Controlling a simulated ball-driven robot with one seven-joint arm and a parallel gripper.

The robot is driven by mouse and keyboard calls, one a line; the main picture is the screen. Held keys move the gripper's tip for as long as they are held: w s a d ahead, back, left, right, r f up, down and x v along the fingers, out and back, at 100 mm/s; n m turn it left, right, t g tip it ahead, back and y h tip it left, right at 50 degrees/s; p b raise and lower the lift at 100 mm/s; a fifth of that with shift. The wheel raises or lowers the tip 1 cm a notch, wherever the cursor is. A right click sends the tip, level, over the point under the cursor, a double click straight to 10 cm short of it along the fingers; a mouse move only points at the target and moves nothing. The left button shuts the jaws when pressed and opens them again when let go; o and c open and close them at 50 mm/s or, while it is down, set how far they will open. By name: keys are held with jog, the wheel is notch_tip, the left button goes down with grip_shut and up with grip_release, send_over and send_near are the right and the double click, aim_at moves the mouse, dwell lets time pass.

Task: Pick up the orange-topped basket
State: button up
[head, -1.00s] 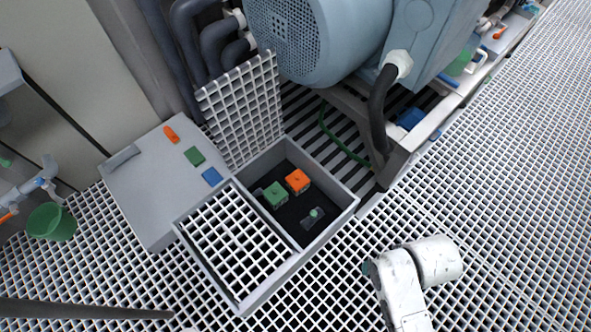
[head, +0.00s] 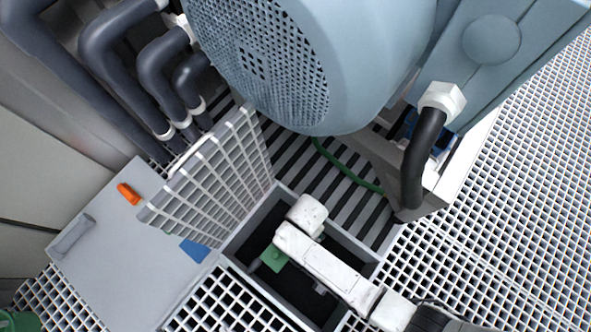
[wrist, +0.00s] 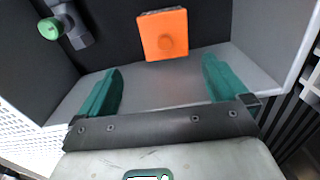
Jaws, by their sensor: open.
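The orange-topped basket (wrist: 165,33) shows in the wrist view as a square orange top with a round knob, standing on the dark floor of a grey-walled pit. My gripper (wrist: 161,72) is open, with its two teal fingers apart and nothing between them. The basket lies just beyond the fingertips, roughly centred between them; the height gap is hard to tell. In the head view my white arm reaches over the pit (head: 243,231), and it hides the orange-topped basket and the gripper fingers.
A green-capped grey fitting (wrist: 62,25) lies left of the basket in the wrist view. A raised grating panel (head: 213,170) stands at the pit's left edge. A large blue-grey motor (head: 310,60) overhangs the far side. Open grating floor (head: 470,250) lies to the right.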

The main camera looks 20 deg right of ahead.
jog(key=f+b, duration=0.1)
jog(key=f, duration=0.1)
jog(key=w+f+b, duration=0.1)
jog(key=f+b, duration=0.1)
jog(key=f, duration=0.1)
jog(key=shift+a+f, duration=0.15)
jog(key=shift+f, duration=0.1)
jog(key=shift+s+a+f+b, duration=0.1)
jog(key=shift+f+b, duration=0.95)
jog(key=shift+f, duration=0.45)
jog(key=shift+s+a+f+b, duration=0.1)
jog(key=shift+f+b, duration=0.9)
jog(key=shift+f, duration=0.45)
jog(key=c, duration=0.9)
